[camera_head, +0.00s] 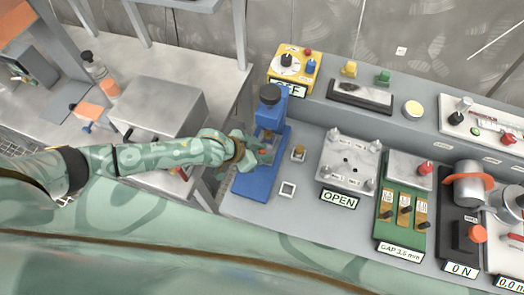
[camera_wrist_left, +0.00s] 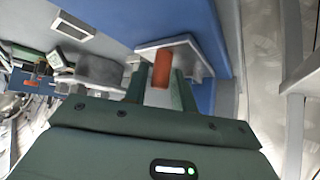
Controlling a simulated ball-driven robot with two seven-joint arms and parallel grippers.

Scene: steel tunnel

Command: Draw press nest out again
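The blue press (camera_head: 258,172) with its black knob stands at the left end of the grey bench. My left gripper (camera_head: 266,153) is at the front of the press, low down. In the left wrist view, the press nest (camera_wrist_left: 180,45) is a pale grey plate on the blue base with an orange-red handle (camera_wrist_left: 162,68). My left gripper's two green fingers (camera_wrist_left: 160,92) lie close along both sides of this handle and look shut on it. How far in the nest sits under the ram is hidden in the head view. My right gripper is not in view.
A small brown-topped button (camera_head: 298,153) and a white square (camera_head: 288,189) lie right of the press. Beyond are a plate fixture (camera_head: 348,163) marked OPEN and a green gap gauge (camera_head: 405,205). A yellow switch box (camera_head: 292,66) stands behind. A grey box (camera_head: 158,107) is on the left table.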

